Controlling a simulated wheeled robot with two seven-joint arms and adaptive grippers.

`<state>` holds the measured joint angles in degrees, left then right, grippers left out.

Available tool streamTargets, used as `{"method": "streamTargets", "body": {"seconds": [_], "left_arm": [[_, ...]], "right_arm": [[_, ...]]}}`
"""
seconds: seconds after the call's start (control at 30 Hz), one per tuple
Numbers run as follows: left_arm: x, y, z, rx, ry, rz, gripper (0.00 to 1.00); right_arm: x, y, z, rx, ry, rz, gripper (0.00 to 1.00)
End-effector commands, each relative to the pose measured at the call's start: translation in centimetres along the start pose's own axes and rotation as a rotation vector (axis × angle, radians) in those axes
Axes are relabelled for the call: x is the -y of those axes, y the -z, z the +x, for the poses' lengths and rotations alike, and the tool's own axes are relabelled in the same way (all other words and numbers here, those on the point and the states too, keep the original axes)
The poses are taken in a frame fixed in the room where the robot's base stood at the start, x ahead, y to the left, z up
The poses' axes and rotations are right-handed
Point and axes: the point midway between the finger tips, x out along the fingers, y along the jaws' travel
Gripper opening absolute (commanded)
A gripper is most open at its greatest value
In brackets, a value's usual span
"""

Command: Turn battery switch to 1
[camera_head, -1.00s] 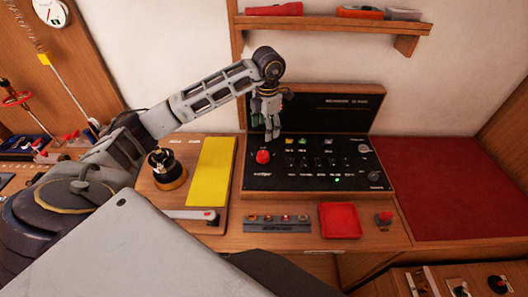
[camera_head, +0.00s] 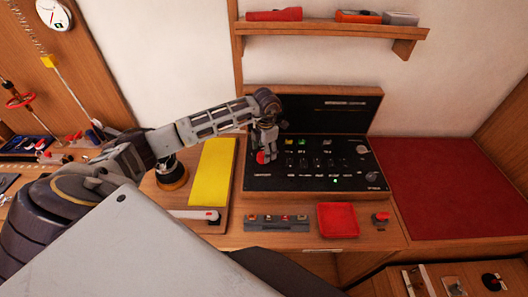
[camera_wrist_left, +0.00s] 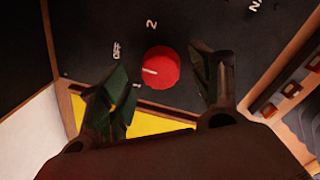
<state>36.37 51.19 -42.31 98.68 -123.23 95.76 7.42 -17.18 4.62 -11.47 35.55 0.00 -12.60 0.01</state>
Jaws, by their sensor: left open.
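The battery switch is a red round knob (camera_head: 261,157) at the left of the black panel (camera_head: 320,180) in the head view. In the left wrist view the red knob (camera_wrist_left: 161,67) carries a white pointer line aimed left, and the labels OFF, 2 and 1 stand around it. My left gripper (camera_head: 265,150) is over the knob, partly covering it. In the left wrist view its two fingers (camera_wrist_left: 165,85) are open, one on each side of the knob, apart from it. My right gripper is not in view.
The raised panel lid (camera_head: 325,108) stands behind. A yellow board (camera_head: 212,172) lies left of the panel. In front are a grey strip of switches (camera_head: 277,223), a red tray (camera_head: 338,220) and a small red knob (camera_head: 381,218). A shelf (camera_head: 330,30) hangs above.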

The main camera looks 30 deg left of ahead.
Motion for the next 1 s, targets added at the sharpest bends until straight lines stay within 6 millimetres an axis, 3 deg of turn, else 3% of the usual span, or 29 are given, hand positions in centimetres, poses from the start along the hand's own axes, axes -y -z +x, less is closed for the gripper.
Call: {"method": "streamTargets", "body": {"seconds": [0.2, 0.57, 0.93, 1.0], "left_arm": [[0.0, 0.0, 1.6, -0.001, 0.000, 0.000, 0.64], [0.0, 0.0, 1.9, 0.001, -0.001, 0.000, 0.64], [0.0, 0.0, 1.9, 0.001, -0.001, 0.000, 0.19], [0.0, 0.0, 1.9, 0.001, -0.001, 0.000, 0.18]], "right_arm": [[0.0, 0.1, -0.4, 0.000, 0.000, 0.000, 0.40], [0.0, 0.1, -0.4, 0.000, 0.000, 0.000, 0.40], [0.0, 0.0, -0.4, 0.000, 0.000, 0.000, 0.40], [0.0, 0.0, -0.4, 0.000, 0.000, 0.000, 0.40]]}}
